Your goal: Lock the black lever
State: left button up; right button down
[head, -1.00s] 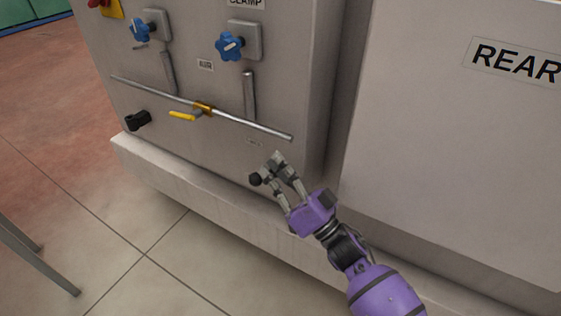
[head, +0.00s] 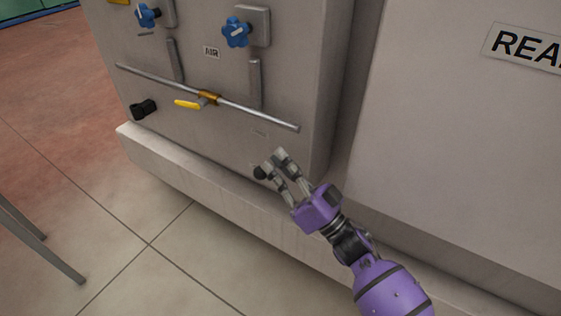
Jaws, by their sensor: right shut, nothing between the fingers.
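A black lever or knob (head: 143,109) sticks out low on the left of the grey machine's front panel. A second dark round knob (head: 260,173) shows low on the right, at the fingertips of my right gripper; I cannot tell whether it is a lever end or touches the fingers. My right gripper (head: 271,165), on a purple arm, is shut and empty in front of the panel's lower right corner. Its fingers point up and left and hide part of what is behind them. My left gripper is not in view.
A horizontal metal pipe (head: 255,115) with a yellow valve handle (head: 188,104) crosses the panel above the gripper. Two blue knobs (head: 236,33) (head: 148,15) sit higher. The machine's base ledge (head: 190,170) juts out below. Grey legs (head: 50,260) stand at lower left; the tiled floor between is clear.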

pick_arm(q)
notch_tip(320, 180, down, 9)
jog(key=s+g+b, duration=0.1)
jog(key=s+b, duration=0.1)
jog(key=b, duration=0.7)
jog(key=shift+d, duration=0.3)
pick_arm(e)
jog(key=s+a+f+n+g+y, duration=0.1)
jog(key=f+n+g, duration=0.4)
jog(key=n, duration=0.5)
jog(key=s+a+f+n+g+y, duration=0.1)
jog(key=f+n+g, duration=0.4)
jog(key=n, duration=0.6)
jog(key=shift+s+g+y, duration=0.5)
jog(key=shift+g+y, duration=0.6)
jog(key=shift+y, duration=0.2)
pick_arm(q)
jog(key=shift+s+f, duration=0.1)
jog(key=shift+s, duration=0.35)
pick_arm(e)
jog(key=shift+a, duration=0.1)
